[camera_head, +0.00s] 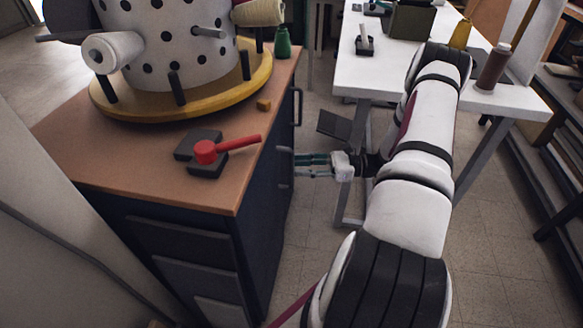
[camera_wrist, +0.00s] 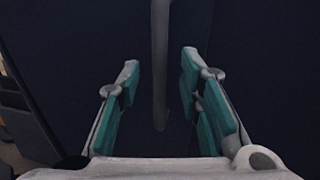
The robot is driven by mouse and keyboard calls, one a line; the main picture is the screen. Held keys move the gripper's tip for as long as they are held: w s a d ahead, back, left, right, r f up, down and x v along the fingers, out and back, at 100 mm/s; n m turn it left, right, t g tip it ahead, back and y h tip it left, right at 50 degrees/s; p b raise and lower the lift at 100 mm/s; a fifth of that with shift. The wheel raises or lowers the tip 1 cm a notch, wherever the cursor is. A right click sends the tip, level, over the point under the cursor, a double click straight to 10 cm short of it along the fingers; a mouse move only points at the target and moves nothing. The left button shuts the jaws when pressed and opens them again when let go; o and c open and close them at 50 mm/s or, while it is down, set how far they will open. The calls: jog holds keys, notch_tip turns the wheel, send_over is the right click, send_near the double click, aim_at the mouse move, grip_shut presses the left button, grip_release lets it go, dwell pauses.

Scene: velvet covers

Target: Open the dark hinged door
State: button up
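The dark hinged door (camera_head: 267,200) is on the right side of a dark blue cabinet with a brown top and is seen steeply from the side. It looks shut. My gripper (camera_wrist: 160,75) is open, with a teal-padded finger on each side of the handle and a gap to both. In the head view my gripper (camera_head: 300,166) points left at the door; whether the fingertips touch it is unclear.
A white table (camera_head: 520,95) stands at the right behind my arm. Open floor (camera_head: 310,240) lies between.

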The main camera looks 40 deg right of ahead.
jog(key=shift+x, duration=1.9)
grip_shut()
